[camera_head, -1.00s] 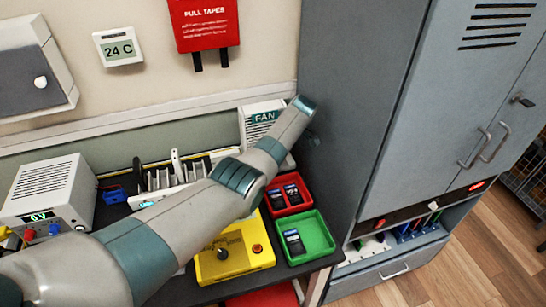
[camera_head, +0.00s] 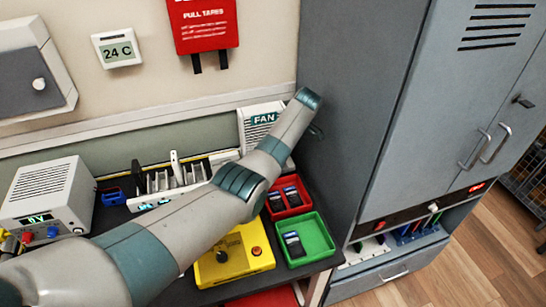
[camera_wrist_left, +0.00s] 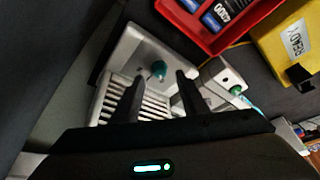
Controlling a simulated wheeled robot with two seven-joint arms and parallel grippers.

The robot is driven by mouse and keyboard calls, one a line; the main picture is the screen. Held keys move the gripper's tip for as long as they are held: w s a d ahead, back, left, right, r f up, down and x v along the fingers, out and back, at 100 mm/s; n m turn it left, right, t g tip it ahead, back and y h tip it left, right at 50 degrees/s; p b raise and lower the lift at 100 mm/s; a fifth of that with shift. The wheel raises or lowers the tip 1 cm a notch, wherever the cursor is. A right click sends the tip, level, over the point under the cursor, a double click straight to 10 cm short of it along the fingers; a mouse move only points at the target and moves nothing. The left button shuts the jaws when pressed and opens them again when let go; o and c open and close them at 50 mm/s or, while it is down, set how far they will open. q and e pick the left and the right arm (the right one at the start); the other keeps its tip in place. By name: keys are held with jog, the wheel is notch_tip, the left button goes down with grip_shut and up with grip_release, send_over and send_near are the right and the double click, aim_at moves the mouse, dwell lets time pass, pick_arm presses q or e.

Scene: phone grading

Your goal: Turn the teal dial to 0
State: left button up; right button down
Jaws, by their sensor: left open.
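The teal dial (camera_wrist_left: 158,70) is a small round knob on the white fan box (camera_wrist_left: 122,62), seen in the left wrist view. In the head view the fan box (camera_head: 256,118) stands against the back wall beside the grey cabinet, partly behind my left arm; its dial is hidden there. My left gripper (camera_wrist_left: 160,77) is open and empty. Its two dark fingers point toward the fan box, with the dial between their tips in the picture. I cannot tell whether they touch it. Any number the dial points to is too small to read. My right gripper is not in view.
The tall grey cabinet (camera_head: 350,110) stands close to the right of my left wrist. A red tray (camera_head: 306,204) and a green tray (camera_head: 322,257) hold phones. A yellow box (camera_head: 225,275) with a black knob and a white power supply (camera_head: 45,190) also stand on the bench.

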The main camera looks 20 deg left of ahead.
pick_arm(q)
jog(key=shift+b+v, duration=0.35)
jog(key=shift+v, duration=1.7)
jog(key=shift+f, duration=0.1)
